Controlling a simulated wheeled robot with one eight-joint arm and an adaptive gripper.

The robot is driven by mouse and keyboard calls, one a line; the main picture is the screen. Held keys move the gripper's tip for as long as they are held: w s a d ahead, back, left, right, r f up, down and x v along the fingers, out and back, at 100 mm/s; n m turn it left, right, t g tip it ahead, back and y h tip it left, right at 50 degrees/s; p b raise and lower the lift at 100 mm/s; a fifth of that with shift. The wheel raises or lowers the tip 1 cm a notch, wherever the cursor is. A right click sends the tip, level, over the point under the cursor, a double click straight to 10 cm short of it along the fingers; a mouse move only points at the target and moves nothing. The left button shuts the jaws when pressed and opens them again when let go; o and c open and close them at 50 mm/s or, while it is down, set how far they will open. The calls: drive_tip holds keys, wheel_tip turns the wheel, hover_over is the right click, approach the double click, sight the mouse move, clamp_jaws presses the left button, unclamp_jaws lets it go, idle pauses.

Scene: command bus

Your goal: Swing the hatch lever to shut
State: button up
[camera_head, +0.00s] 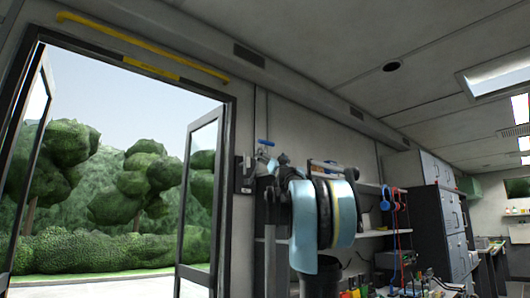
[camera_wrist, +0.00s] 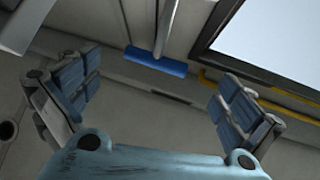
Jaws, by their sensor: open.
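The hatch lever shows in the wrist view as a bright blue bar grip (camera_wrist: 155,62) on a grey stem, lying across the gap between my fingers. In the head view, a small blue grip (camera_head: 265,142) beside the doorway appears to be the same lever, partly hidden near my arm. My gripper (camera_wrist: 160,76) is open, with one finger on each side of the grip and nothing held. The grip looks apart from both fingers, but its depth is hard to judge. In the head view my arm hides much of the gripper.
An open doorway (camera_head: 110,190) with glazed doors stands at the left, under a yellow rail (camera_head: 150,47). A small dark wall box (camera_head: 243,174) is beside its frame. To the right are shelves, blue headphones (camera_head: 385,201) and grey cabinets (camera_head: 437,172).

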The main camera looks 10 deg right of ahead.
sight(265, 146)
drive_tip(key=x, duration=0.7)
drive_tip(key=shift+w+r, duration=0.1)
drive_tip(key=c, duration=1.4)
